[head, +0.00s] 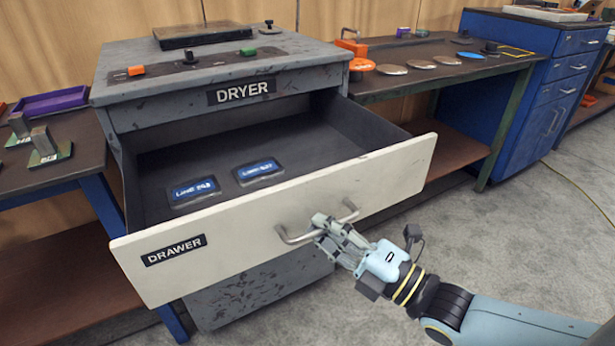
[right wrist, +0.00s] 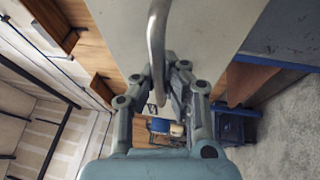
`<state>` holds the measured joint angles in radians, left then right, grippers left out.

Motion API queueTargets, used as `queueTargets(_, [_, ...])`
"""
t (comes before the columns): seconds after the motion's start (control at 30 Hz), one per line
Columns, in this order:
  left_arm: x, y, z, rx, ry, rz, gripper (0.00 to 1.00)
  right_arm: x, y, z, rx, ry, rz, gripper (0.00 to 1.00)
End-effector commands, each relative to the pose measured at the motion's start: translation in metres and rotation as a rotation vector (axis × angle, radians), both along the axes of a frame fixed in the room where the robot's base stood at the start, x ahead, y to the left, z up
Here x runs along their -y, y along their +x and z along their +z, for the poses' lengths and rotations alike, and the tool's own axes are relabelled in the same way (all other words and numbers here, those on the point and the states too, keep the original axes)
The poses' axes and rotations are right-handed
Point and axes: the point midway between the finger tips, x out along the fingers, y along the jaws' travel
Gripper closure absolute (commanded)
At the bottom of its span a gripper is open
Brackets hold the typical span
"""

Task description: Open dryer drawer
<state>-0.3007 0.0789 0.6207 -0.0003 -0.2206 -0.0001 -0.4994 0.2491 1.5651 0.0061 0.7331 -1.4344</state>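The grey dryer (head: 215,95) stands in the middle of the head view. Its drawer, with a white front (head: 270,225) marked "DRAWER", is pulled far out, and its dark inside shows. Two blue-labelled plates (head: 196,191) lie on the drawer floor. My right gripper (head: 322,226) is at the bent metal handle (head: 295,238) on the drawer front. In the right wrist view the handle (right wrist: 157,45) runs down between the fingers, which look apart with a gap between them; whether they press on it is unclear. My left gripper is not in view.
A workbench with a purple tray (head: 52,102) is left of the dryer. A bench with several discs (head: 420,63) is at the right, with a blue cabinet (head: 540,75) beyond it. The grey floor (head: 500,240) at the right is mostly clear, with a yellow cable.

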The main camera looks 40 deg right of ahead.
Motion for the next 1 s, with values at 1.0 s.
queueTargets(1.0, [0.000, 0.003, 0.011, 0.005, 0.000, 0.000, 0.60, -0.008, -0.031, 0.001, 0.004, 0.002, 0.000, 0.66])
